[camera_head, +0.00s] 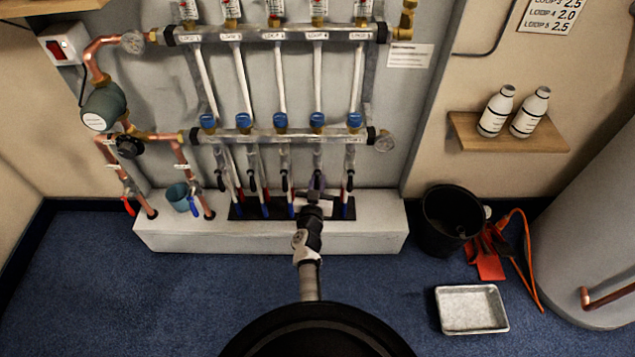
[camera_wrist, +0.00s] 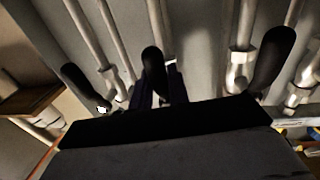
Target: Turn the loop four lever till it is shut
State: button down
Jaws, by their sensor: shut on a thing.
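Black neighbouring levers stand apart on either side, the loop five lever (camera_wrist: 80,85) left and the loop three lever (camera_wrist: 272,60) right. The loop four lever's exact angle is unclear.
A white plinth (camera_head: 270,240) runs below the pipes. A shelf (camera_head: 508,133) holds two white bottles. The floor at left is clear.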

jog(key=shift+r, duration=0.1)
dwell(0.3)
jog(key=shift+a+r+m+g+y+p, duration=0.4)
jog(key=shift+m+p, duration=0.85)
jog(key=shift+m, duration=1.5)
jog(key=shift+a+r+m+g+y+p, duration=0.1)
jog(key=shift+a+r+m+y+p, duration=0.65)
jog(key=shift+m, duration=2.05)
jog(key=shift+a+r+m+g+y+p, duration=0.2)
jog(key=shift+a+r+m+p, duration=0.6)
jog(key=shift+m+p, duration=1.45)
jog(key=shift+w+r+m+b, duration=0.1)
jog(key=shift+m+b, duration=0.4)
jog(key=shift+m, duration=0.2)
jog(key=c, duration=1.5)
grip_release()
jog(key=shift+o, duration=0.6)
jog(key=shift+s, duration=0.25)
